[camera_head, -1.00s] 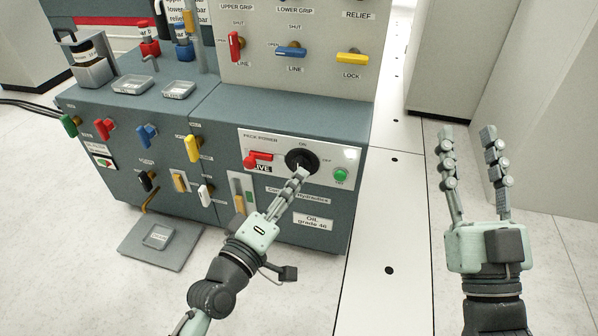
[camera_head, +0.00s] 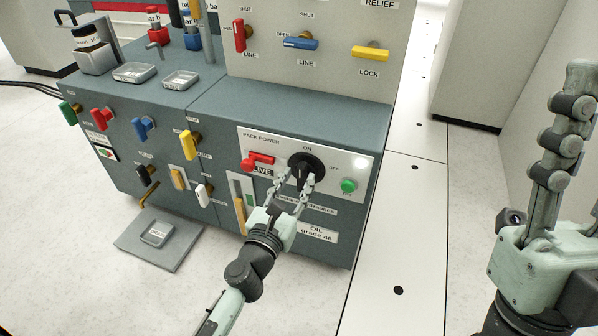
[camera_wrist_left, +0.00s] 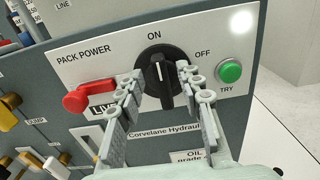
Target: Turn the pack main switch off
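The pack main switch is a black rotary knob (camera_head: 304,172) on the white PACK POWER plate (camera_head: 346,163). In the left wrist view the knob (camera_wrist_left: 160,85) stands upright, its pale mark toward ON. My left gripper (camera_head: 293,180) is at the knob from below. In the left wrist view its fingers (camera_wrist_left: 158,80) are apart, one on each side of the knob's grip bar, with gaps visible; firm contact cannot be made out. My right gripper (camera_head: 562,140) is at the right edge, away from the panel; one finger shows and the rest is cut off.
A red lever (camera_head: 258,162) by the LIVE label is left of the knob, and a green TRY button (camera_head: 348,186) is right of it. Several coloured valve handles, such as a yellow one (camera_head: 187,143), stick out further left. Floor right of the cabinet is clear.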

